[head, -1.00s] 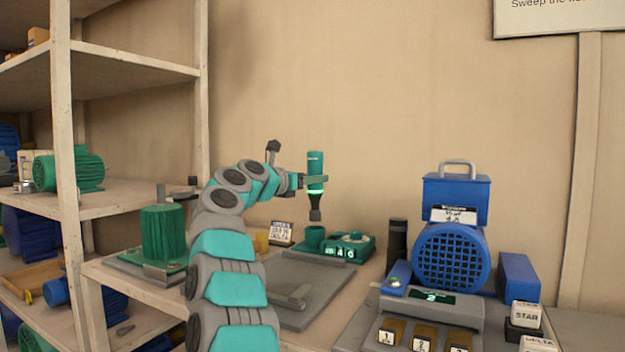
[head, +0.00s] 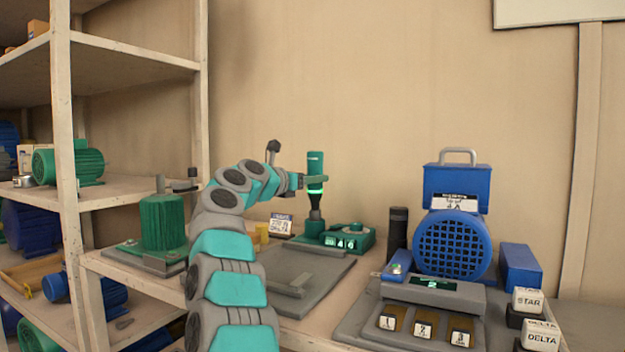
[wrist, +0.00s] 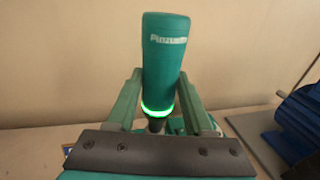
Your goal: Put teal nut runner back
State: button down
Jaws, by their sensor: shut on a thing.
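The teal nut runner (head: 315,163) is upright, with a glowing green ring and a dark lower end. My gripper (head: 316,179) is shut on its body. In the head view its dark nose meets the round cup (head: 314,227) of the teal dock (head: 348,239) on the bench; how deep it sits in the cup I cannot tell. In the wrist view the nut runner (wrist: 165,60) stands between my gripper's two fingers (wrist: 165,105). Its lower end is mostly hidden there behind the dark gripper plate.
A grey mat (head: 310,272) lies in front of the dock. A dark cylinder (head: 397,233) stands to its right, near the blue motor (head: 450,242). A green motor (head: 162,222) stands left of my arm. A small sign (head: 281,224) is left of the dock.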

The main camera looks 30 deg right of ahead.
aim_at(310, 165)
jog(key=shift+a+f+b, duration=0.1)
jog(key=shift+f+b, duration=1.3)
jog(key=shift+f, duration=0.05)
jog(key=shift+s+f, duration=0.1)
jog(key=shift+f, duration=0.05)
jog(key=shift+d+r+p, duration=0.2)
jog(key=shift+r+p, duration=0.5)
jog(key=shift+p, duration=0.05)
jog(key=shift+a+r+p, duration=0.1)
jog(key=shift+r+p, duration=2.65)
jog(key=shift+r, duration=1.1)
jog(key=shift+f, duration=0.1)
jog(key=shift+f+b, duration=1)
jog(key=shift+f, duration=0.2)
jog(key=shift+f+b, duration=1.75)
jog(key=shift+f, duration=0.25)
